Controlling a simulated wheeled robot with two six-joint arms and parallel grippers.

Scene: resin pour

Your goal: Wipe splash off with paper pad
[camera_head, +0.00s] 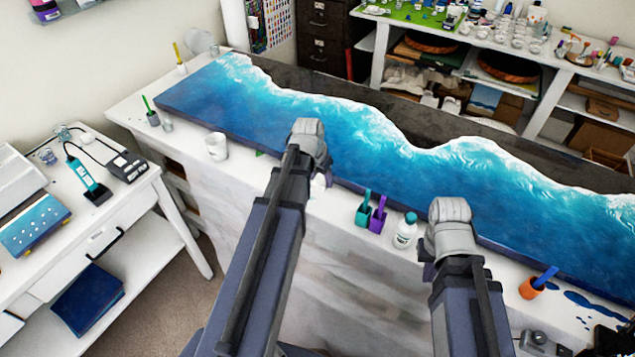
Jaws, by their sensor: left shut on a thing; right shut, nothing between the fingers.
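Dark blue splash spots (577,298) lie on the white worktop's front strip at the right, beside an orange cup. My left gripper (312,160) is over the front edge of the blue wave panel, left of its middle. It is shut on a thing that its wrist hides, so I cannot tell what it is. A white thing (319,187) shows partly below that wrist. My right gripper (440,245) is at the panel's front edge, right of a white bottle. It is shut and empty, its fingers mostly hidden. I cannot make out a paper pad.
The blue wave panel (260,115) fills most of the worktop. Along its front stand a white mug (215,146), a green cup (363,212), a purple cup (378,218), a white bottle (405,232) and an orange cup (530,289). A side table (150,185) is at left.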

